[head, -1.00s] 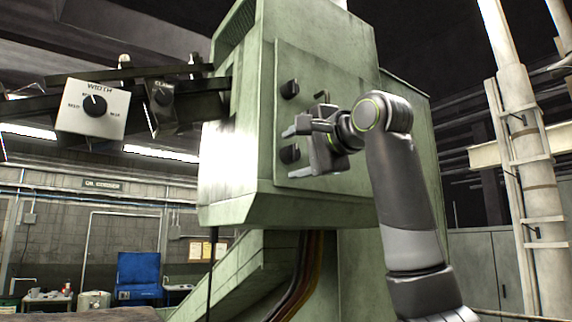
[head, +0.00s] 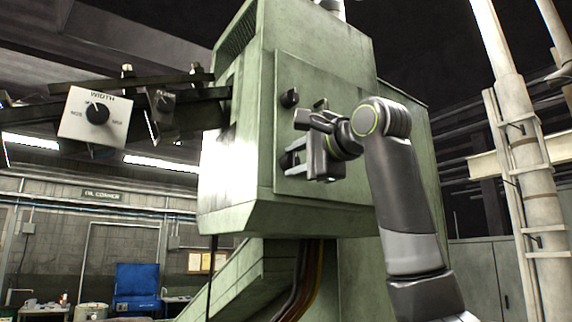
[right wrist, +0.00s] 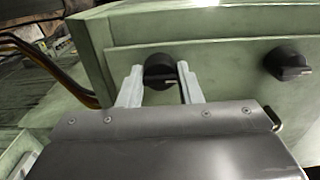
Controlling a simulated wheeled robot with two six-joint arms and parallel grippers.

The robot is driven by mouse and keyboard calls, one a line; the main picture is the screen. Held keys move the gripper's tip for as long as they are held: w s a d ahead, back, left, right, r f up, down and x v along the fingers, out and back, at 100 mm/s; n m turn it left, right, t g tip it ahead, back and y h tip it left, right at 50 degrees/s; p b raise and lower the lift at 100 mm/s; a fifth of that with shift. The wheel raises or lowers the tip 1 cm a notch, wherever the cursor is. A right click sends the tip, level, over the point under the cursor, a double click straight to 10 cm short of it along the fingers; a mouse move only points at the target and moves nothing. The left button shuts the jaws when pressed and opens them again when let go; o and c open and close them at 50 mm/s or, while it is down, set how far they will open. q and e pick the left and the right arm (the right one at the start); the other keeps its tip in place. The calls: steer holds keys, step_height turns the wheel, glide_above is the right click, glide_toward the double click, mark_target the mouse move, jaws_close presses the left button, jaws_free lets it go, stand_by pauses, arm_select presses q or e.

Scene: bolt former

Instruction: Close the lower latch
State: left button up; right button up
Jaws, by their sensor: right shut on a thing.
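The lower latch (head: 286,160) is a round black knob on the green panel (head: 345,85) of the machine; the gripper partly hides it in the head view. In the right wrist view the lower latch (right wrist: 161,72) sits between the two pale fingers, with a light mark on its face pointing right. My right gripper (head: 298,160) is shut on it, one finger on each side. The upper latch (head: 289,99), a like black knob, is on the panel above; it also shows at the right wrist view's right (right wrist: 290,62). My left gripper is not in view.
A dark handle (head: 320,103) stands out from the panel just above my right gripper. A white WIDTH dial box (head: 96,117) hangs on dark arms at the left. A pale pipe column (head: 520,150) stands at the right.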

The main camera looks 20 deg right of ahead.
jaws_close()
steer(key=n+p, duration=0.1)
steer(key=n, duration=0.2)
steer(key=shift+n, duration=1.3)
steer(key=shift+n+p, duration=0.45)
steer(key=shift+n, duration=0.75)
steer(key=n, duration=0.3)
steer(key=shift+p, duration=0.3)
steer(key=o, duration=1.2)
jaws_free()
steer(key=shift+c, duration=0.2)
